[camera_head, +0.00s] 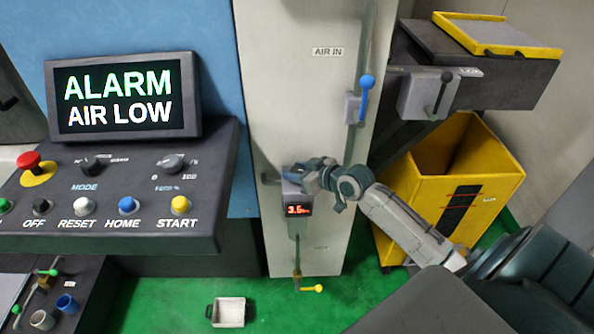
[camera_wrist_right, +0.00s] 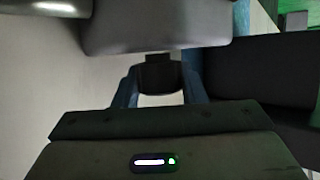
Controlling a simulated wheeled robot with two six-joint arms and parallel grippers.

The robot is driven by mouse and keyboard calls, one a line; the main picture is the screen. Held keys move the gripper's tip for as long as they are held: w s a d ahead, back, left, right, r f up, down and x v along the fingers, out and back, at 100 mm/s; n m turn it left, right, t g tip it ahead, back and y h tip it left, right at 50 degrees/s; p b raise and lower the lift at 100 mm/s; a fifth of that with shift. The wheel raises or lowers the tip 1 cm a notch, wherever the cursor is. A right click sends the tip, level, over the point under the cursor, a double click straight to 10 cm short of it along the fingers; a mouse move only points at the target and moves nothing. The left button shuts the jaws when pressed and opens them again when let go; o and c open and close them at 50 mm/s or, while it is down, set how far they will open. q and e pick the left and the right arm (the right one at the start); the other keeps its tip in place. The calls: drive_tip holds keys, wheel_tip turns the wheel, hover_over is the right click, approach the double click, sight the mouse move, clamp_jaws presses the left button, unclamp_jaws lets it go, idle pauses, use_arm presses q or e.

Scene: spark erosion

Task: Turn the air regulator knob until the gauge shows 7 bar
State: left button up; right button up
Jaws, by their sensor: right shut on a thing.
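The air regulator (camera_head: 297,205) is mounted on the pale column under the "AIR IN" label. Its red digital gauge (camera_head: 298,210) reads about 3.6; the last digit is hard to make out. My right gripper (camera_head: 308,176) is at the top of the regulator and is shut on its knob. The gripper covers most of the knob in the head view. In the right wrist view the dark knob (camera_wrist_right: 160,76) sits between the two blue fingers, below a grey body. My left gripper is not in view.
A screen (camera_head: 127,97) reads "ALARM AIR LOW" above the button panel (camera_head: 110,190). A blue-handled valve (camera_head: 366,84) is above my right gripper, and a yellow-handled valve (camera_head: 312,288) is below the regulator. A yellow bin (camera_head: 410,205) stands to the right. A small tray (camera_head: 229,312) lies on the green floor.

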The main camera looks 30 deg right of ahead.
drive_tip(key=shift+r+m+t+h+p, duration=0.2)
drive_tip(key=shift+m+h+p, duration=0.9)
drive_tip(key=shift+p, duration=1.45)
drive_tip(key=shift+r+m+t+h+p, duration=0.15)
drive_tip(key=shift+m+h+p, duration=0.95)
drive_tip(key=shift+p, duration=1.4)
drive_tip(key=shift+f+m+h+p, duration=0.2)
drive_tip(key=shift+m+h+p, duration=0.3)
drive_tip(key=shift+h, duration=0.5)
drive_tip(key=shift+f+m+h+b, duration=0.2)
drive_tip(key=shift+m+h+b, duration=0.2)
drive_tip(key=shift+m+h, duration=0.45)
drive_tip(key=m+g+h+b, duration=0.3)
drive_tip(key=b, duration=0.2)
drive_tip(key=m+g+h+b, duration=0.3)
drive_tip(key=m+h+b, duration=0.1)
drive_tip(key=b, duration=0.1)
drive_tip(key=shift+f, duration=0.15)
drive_tip(key=shift+m+g+h+b, duration=0.35)
drive_tip(key=shift+m+b, duration=0.3)
drive_tip(key=shift+d+r+m+g+h+b, duration=0.1)
drive_tip(key=shift+r+m+g+h+b, duration=0.15)
drive_tip(key=shift+m+g+b, duration=0.25)
drive_tip(key=o, duration=1)
